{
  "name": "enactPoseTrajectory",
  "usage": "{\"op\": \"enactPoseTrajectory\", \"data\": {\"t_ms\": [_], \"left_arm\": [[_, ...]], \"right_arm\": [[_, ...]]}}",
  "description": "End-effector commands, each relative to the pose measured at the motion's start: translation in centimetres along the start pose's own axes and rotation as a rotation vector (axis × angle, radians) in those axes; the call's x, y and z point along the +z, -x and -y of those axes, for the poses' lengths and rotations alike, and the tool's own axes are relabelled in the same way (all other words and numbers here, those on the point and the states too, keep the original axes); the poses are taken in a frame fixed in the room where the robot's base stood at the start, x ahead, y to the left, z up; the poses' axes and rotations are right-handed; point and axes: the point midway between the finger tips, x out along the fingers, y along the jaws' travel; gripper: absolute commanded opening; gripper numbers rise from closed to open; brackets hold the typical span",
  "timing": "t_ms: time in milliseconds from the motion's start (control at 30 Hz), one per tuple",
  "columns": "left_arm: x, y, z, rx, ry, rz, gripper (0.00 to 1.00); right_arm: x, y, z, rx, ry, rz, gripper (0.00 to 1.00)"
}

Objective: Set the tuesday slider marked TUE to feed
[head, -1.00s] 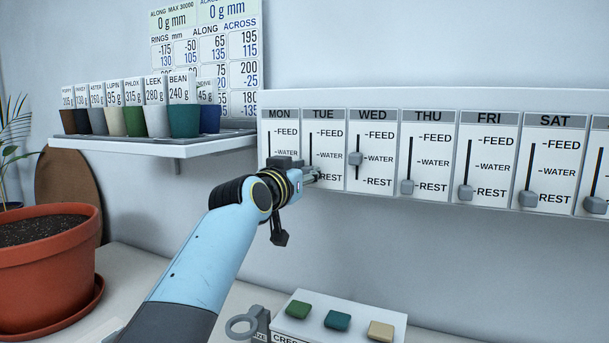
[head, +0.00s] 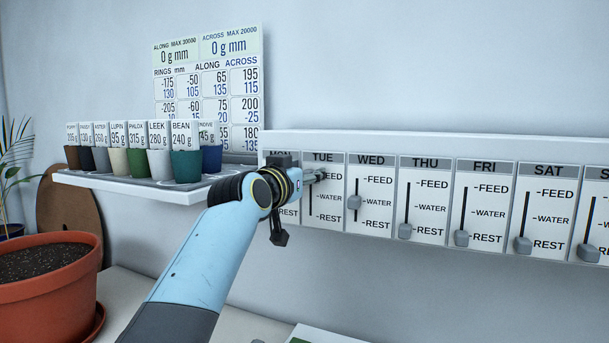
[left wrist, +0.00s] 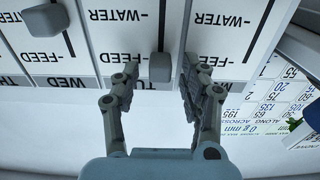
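The TUE strip (head: 323,214) is on the white wall panel, second from the left. In the left wrist view, which is upside down, the TUE slider knob (left wrist: 160,67) is grey and sits level with its FEED label (left wrist: 122,57), at the top end of its slot. My left gripper (left wrist: 160,66) has its fingers apart, one on each side of the knob, with visible gaps. In the head view my left gripper (head: 316,176) is at the top of the TUE strip, beside FEED, and mostly hides the knob. My right gripper is not in view.
The WED knob (head: 354,202) stands at WATER; the THU (head: 405,231), FRI (head: 461,238) and SAT (head: 523,245) knobs are at REST. My arm covers most of the MON strip. A shelf (head: 150,190) with several labelled pots is at left, above a terracotta pot (head: 45,290).

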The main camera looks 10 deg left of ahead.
Motion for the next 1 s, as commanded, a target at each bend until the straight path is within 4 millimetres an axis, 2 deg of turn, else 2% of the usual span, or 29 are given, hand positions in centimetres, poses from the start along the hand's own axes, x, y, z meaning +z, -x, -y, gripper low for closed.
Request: {"op": "enactPoseTrajectory", "data": {"t_ms": [167,267,700,833,1000], "left_arm": [[0.1,0.1,0.0,0.000,0.000,0.003,0.44],[0.2,1.0,0.0,0.000,0.001,0.003,0.44],[0.2,9.9,0.0,0.000,0.001,0.003,0.44],[0.1,11.4,0.0,0.000,0.001,0.002,0.44],[0.1,12.0,0.0,0.001,0.001,0.002,0.44]], "right_arm": [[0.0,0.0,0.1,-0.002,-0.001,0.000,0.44],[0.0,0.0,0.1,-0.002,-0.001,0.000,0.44],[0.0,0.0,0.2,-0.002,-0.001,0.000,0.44],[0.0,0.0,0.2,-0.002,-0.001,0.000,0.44],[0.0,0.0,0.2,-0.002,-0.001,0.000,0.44]]}}
